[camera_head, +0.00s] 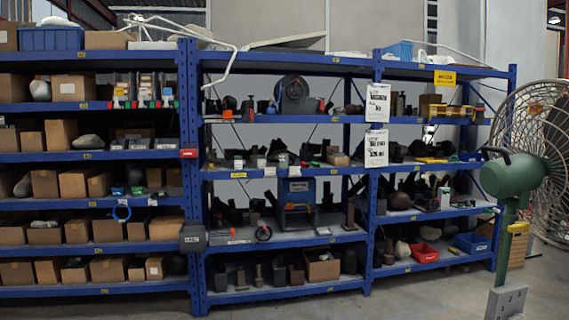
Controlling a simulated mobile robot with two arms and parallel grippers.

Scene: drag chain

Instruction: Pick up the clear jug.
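I cannot make out a clear jug in the head view. Many items on the shelves are small and dark, so I cannot tell them apart. Neither of my grippers shows in this view.
A blue shelving rack (189,180) spans the view, holding many cardboard boxes (61,134) at left and dark parts at right. A red bin (424,252) and a blue bin (470,243) sit low at right. A large green fan (512,176) stands at right. Grey floor (420,298) is clear in front.

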